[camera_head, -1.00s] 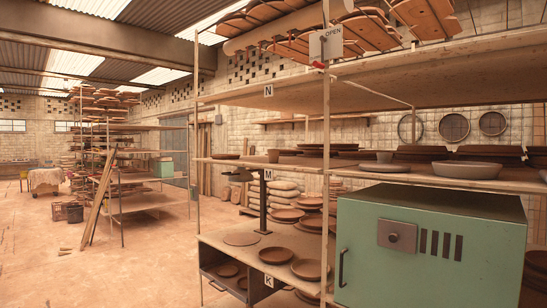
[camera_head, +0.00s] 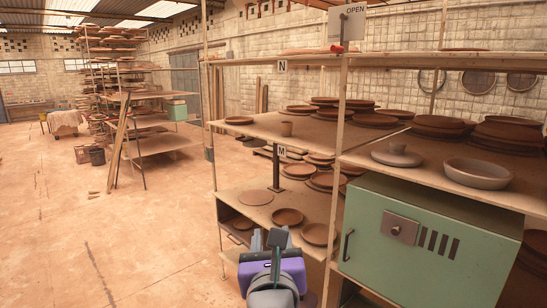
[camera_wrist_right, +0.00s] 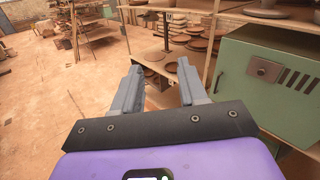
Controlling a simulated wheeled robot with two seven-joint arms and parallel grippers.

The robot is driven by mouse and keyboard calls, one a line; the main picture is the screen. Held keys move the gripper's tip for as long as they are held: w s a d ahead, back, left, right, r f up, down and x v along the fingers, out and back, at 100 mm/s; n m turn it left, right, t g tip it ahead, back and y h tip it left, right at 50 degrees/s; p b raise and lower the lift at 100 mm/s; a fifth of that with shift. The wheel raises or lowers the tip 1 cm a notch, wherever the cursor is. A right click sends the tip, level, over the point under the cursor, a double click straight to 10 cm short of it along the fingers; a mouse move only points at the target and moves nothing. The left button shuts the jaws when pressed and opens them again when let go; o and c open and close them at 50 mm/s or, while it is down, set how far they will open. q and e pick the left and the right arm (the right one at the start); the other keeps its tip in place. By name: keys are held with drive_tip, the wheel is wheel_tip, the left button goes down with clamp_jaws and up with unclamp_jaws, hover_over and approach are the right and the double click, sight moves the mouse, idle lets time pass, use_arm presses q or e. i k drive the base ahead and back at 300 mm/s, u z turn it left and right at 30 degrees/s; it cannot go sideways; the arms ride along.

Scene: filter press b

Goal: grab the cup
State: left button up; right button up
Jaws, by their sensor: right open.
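I cannot make out the terracotta cup in that view. My left gripper is not in view.
Thin upright posts frame the shelves. A green box (camera_head: 430,235) fills the right side, with a grey bowl (camera_head: 478,173) on the shelf above it. Several brown plates (camera_head: 318,234) lie on the lower shelf. The floor (camera_head: 130,250) at left is open.

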sight(286, 125)
drive_tip(key=u, duration=0.75)
drive_tip(key=i, duration=3.25)
drive_tip(key=z, duration=1.75)
drive_tip(key=i, duration=0.65)
drive_tip(key=z, duration=0.6)
